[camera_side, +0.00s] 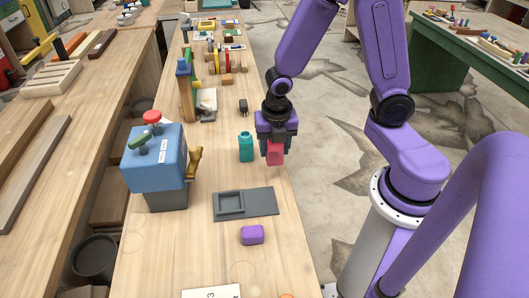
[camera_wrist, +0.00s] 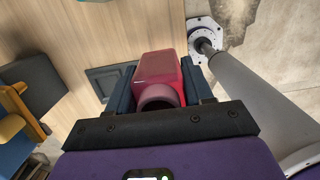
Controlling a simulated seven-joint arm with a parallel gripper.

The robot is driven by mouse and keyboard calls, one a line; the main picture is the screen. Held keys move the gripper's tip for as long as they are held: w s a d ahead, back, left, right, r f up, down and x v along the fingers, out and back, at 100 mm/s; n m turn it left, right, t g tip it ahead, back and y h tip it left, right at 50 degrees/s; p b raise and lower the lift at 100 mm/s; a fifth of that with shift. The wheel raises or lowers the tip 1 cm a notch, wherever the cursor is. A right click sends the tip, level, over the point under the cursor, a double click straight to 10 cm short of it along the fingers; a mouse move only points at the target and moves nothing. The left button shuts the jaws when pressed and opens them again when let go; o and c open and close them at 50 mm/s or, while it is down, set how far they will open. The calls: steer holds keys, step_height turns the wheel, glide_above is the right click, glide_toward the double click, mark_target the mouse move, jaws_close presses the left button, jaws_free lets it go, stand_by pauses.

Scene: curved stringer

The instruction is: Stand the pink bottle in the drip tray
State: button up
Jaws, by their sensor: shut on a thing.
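The pink bottle (camera_side: 275,154) is held between the jaws of my gripper (camera_side: 276,146) near the bench's right edge. In the wrist view the bottle (camera_wrist: 161,82) shows its rounded body and open-looking neck end between the two dark fingers of the gripper (camera_wrist: 164,88). The grey drip tray (camera_side: 246,203) lies flat on the bench, nearer the side camera than the bottle, with a raised square frame at its left. Part of it shows in the wrist view (camera_wrist: 103,80), left of the bottle. Whether the bottle clears the bench is hard to tell.
A teal bottle (camera_side: 246,146) stands just left of my gripper. A blue machine (camera_side: 157,158) with red and green knobs stands left of the tray. A purple block (camera_side: 252,235) lies in front of the tray. A small black item (camera_side: 243,105) and tools lie farther back.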

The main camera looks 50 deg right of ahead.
steer(key=s+r, duration=0.4)
steer(key=s, duration=0.5)
steer(key=w+a+f+m+g, duration=0.2)
steer(key=w+a+m, duration=1.1)
steer(key=m, duration=0.5)
steer(key=shift+w+a+f, duration=0.15)
steer(key=shift+w+f, duration=0.1)
steer(key=shift+f, duration=0.05)
steer(key=shift+f, duration=2.9)
steer(key=shift+f, duration=1.8)
steer(key=o, duration=1.1)
steer(key=shift+o, duration=0.2)
steer(key=shift+r, duration=0.1)
